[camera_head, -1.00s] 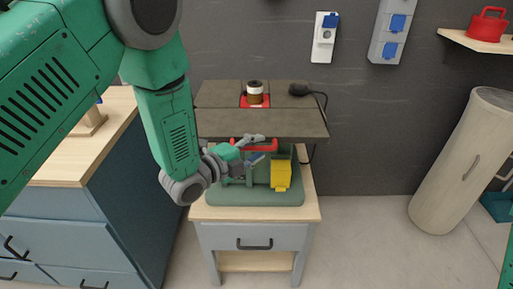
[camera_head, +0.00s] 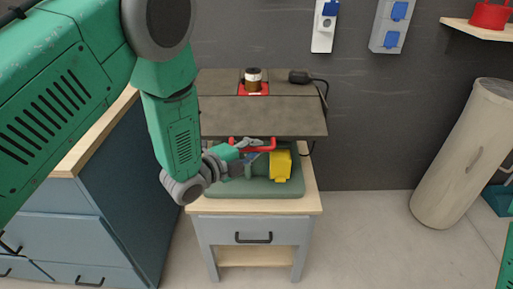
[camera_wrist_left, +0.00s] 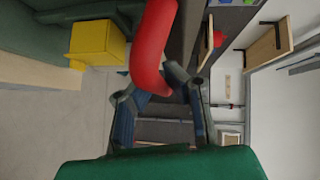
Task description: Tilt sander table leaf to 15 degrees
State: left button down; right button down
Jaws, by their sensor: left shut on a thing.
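The sander table has a dark grey-brown top, with a rear part (camera_head: 222,83) around the sanding drum (camera_head: 253,77) and a front leaf (camera_head: 264,115). The front leaf appears to slope down towards me; I cannot read its angle. A red handle (camera_head: 266,144) is under the leaf's front edge and looms large in the left wrist view (camera_wrist_left: 152,50). My left gripper (camera_head: 247,150) is at the handle, shut on it. In the left wrist view its fingers (camera_wrist_left: 158,85) are partly hidden by the handle. My right gripper is out of view.
Below the leaf are a yellow block (camera_head: 280,164) and a green base (camera_head: 255,188) on a small wooden-topped stand (camera_head: 310,198). A blue cabinet (camera_head: 90,225) is at left. A pale cylinder (camera_head: 462,155) leans at right. Floor (camera_head: 370,235) between stand and cylinder is clear.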

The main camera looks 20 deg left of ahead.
pick_arm(q)
jog(key=shift+s, duration=0.15)
jog(key=c, duration=1.6)
grip_release()
jog(key=shift+o, duration=0.2)
jog(key=shift+s+a+r, duration=0.1)
jog(key=shift+s, duration=0.05)
jog(key=shift+a, duration=0.1)
jog(key=shift+s+a, duration=0.1)
jog(key=shift+s, duration=0.05)
jog(key=v, duration=1.1)
jog(key=shift+s+a, duration=0.15)
jog(key=shift+s, duration=0.05)
